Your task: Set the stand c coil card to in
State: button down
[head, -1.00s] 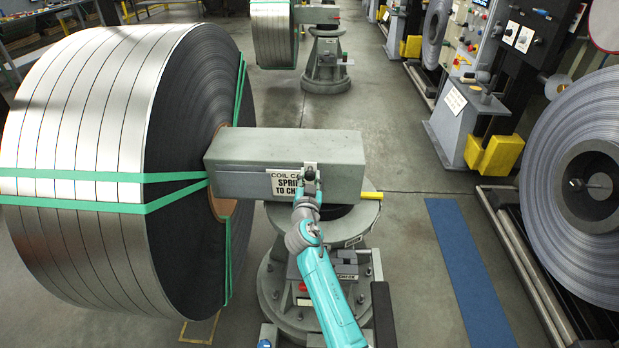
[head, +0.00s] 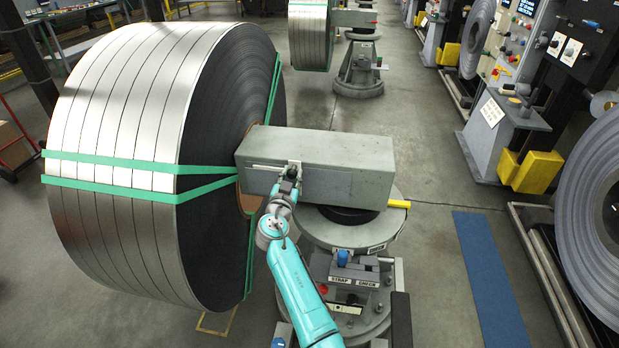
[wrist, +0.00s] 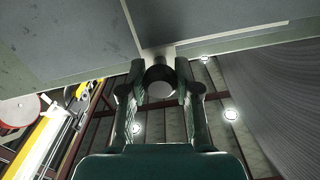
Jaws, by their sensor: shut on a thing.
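The stand's grey beam (head: 345,165) reaches out of the steel coil's centre. A small pale slider with a knob (head: 294,164) sits on its near face, left of the middle. A thin pale strip (head: 264,166) runs left of it. My gripper (head: 288,180) is shut on the knob. In the wrist view, the fingers of my gripper (wrist: 160,85) are on either side of the round knob (wrist: 160,76), under the beam's face (wrist: 205,20). No coil card lettering is visible on the beam now.
The large strapped coil (head: 130,170) stands close on the left. The stand base (head: 350,235) carries a block labelled "STRAP CHECK" (head: 353,279). A yellow bar (head: 399,204) sticks out at the beam's right. A blue floor mat (head: 485,270) and open floor are on the right.

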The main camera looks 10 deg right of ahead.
jog(key=shift+w+a, duration=0.2)
jog(key=shift+a, duration=0.5)
jog(key=c, duration=0.8)
grip_release()
jog(key=shift+a, duration=0.15)
jog(key=v, duration=1.2)
